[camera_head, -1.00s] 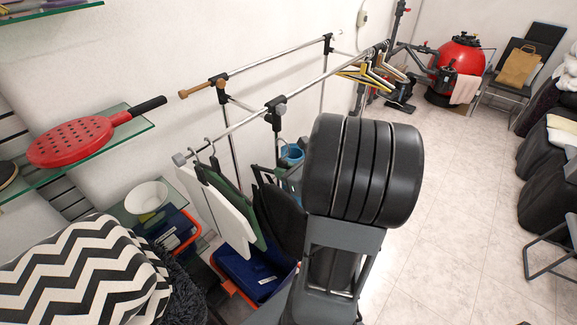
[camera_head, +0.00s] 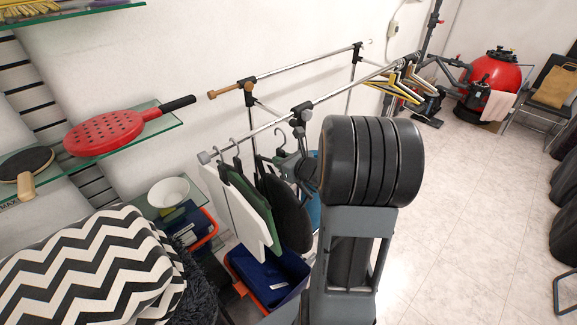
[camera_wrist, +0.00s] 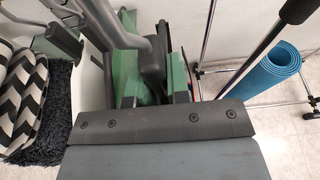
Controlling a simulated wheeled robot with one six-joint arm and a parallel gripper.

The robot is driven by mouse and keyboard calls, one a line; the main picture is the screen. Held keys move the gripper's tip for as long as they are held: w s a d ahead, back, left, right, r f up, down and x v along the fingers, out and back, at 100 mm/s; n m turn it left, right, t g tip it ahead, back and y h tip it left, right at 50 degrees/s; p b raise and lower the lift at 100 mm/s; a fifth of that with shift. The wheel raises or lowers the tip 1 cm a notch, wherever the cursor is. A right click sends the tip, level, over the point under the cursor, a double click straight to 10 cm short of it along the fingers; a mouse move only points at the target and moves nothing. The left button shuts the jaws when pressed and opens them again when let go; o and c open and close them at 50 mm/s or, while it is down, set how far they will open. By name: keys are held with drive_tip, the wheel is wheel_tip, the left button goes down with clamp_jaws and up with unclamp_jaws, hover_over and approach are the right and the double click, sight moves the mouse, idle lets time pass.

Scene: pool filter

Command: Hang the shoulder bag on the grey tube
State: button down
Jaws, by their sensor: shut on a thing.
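The grey tube is the chrome front rail (camera_head: 255,133) of a clothes rack. On its near end hang a white piece (camera_head: 232,205), a green piece (camera_head: 258,205) and a dark rounded piece that looks like the shoulder bag (camera_head: 288,212). My gripper (camera_head: 290,168) is partly hidden behind my own black arm, just below the rail. In the wrist view it is shut on a dark part (camera_wrist: 152,70) with strap-like loops, apparently the bag's. Green surfaces show on both sides of it. The bag's far side and the exact contact are hidden.
A rear rail (camera_head: 300,68) runs behind the front one. An orange-rimmed crate (camera_head: 268,278) stands below. A blue rolled mat (camera_wrist: 268,78) is beside the rack.

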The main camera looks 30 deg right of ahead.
sight(263, 157)
drive_tip(key=w, duration=0.2)
drive_tip(key=w+a, duration=0.1)
drive_tip(key=w, duration=0.2)
drive_tip(key=shift+w+a+b, duration=0.25)
drive_tip(key=shift+w+b, duration=0.1)
drive_tip(key=shift+w, duration=0.8)
drive_tip(key=shift+w+b, duration=0.5)
drive_tip(key=shift+b, duration=0.05)
idle(0.9)
drive_tip(key=shift+w+a+f+b, duration=0.1)
drive_tip(key=shift+w+f+b, duration=0.25)
drive_tip(key=shift+f+b, duration=0.45)
drive_tip(key=shift+w+a+f+b, duration=0.1)
drive_tip(key=shift+w+f+b, duration=0.2)
drive_tip(key=shift+f+b, duration=0.5)
idle(0.5)
drive_tip(key=shift+s+f+b, duration=0.1)
drive_tip(key=shift+s+b, duration=0.05)
drive_tip(key=shift+b, duration=0.5)
idle(0.4)
drive_tip(key=c, duration=1)
unclamp_jaws()
drive_tip(key=shift+f, duration=0.1)
